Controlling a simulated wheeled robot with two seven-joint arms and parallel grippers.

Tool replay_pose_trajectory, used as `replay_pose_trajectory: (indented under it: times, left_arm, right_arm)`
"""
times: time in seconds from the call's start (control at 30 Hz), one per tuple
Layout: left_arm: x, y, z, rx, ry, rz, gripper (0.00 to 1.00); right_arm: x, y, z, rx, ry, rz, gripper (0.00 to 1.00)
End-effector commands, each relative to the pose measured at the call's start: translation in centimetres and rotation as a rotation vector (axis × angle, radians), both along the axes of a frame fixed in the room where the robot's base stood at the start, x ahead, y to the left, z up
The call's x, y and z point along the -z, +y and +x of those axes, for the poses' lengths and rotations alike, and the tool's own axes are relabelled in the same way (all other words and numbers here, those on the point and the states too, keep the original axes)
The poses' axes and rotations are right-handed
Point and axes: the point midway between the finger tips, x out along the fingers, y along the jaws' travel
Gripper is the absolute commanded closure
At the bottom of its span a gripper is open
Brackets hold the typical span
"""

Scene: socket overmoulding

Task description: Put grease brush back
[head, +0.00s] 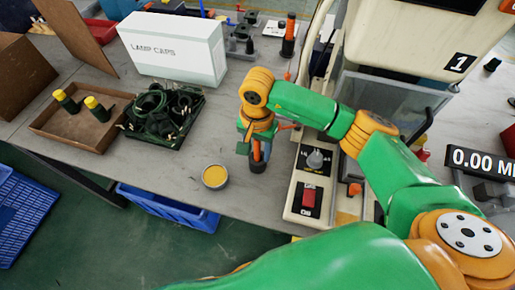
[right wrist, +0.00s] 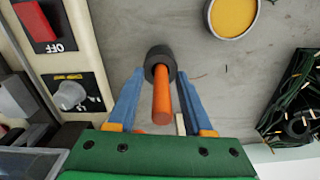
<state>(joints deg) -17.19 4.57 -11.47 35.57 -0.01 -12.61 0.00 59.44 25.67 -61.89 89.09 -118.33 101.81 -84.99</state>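The grease brush shows as an orange handle (right wrist: 161,103) with its far end in or against a round black piece (right wrist: 159,56); I cannot tell whether that is a holder or part of the brush. In the head view the handle (head: 257,151) looks upright, with the black piece (head: 256,172) low at the table. My right gripper (right wrist: 160,80) points down around the handle, with a finger on each side and visible gaps between. It also shows in the head view (head: 256,142). A grey tin of yellow grease (head: 215,176) stands left of it. My left gripper is out of view.
The machine's switch panel (head: 309,199) is close on the right. A black tray of green cables (head: 163,116), a cardboard tray (head: 83,122) with yellow-capped bottles and a lamp caps box (head: 173,47) lie left and behind. Bare table surrounds the tin.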

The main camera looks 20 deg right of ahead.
Motion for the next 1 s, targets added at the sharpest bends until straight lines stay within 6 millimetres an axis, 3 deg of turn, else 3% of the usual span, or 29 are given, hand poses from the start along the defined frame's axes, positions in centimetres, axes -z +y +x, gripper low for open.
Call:
replay_pose_trajectory:
  times: [0.13, 0.23, 0.27, 0.5, 0.7, 1.0]
  left_arm:
    - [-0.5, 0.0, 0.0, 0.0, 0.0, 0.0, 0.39]
    - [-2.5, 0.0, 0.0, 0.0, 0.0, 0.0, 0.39]
    - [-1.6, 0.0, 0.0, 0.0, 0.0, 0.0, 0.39]
    - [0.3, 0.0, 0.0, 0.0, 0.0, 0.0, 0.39]
    - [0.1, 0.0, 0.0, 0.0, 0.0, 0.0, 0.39]
    - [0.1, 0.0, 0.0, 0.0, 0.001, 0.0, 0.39]
  right_arm:
    - [-0.5, 0.0, 0.0, 0.0, 0.0, 0.0, 0.49]
    - [-2.1, 0.0, 0.0, 0.001, 0.002, 0.001, 0.49]
    - [-2.1, 0.0, 0.1, 0.0, -0.003, 0.002, 0.49]
    - [-7.9, 0.0, 0.1, 0.0, -0.007, 0.0, 0.49]
    - [-12.2, 0.0, 0.1, 0.001, -0.004, -0.001, 0.49]
    - [-13.2, 0.0, 0.0, 0.001, 0.001, 0.001, 0.49]
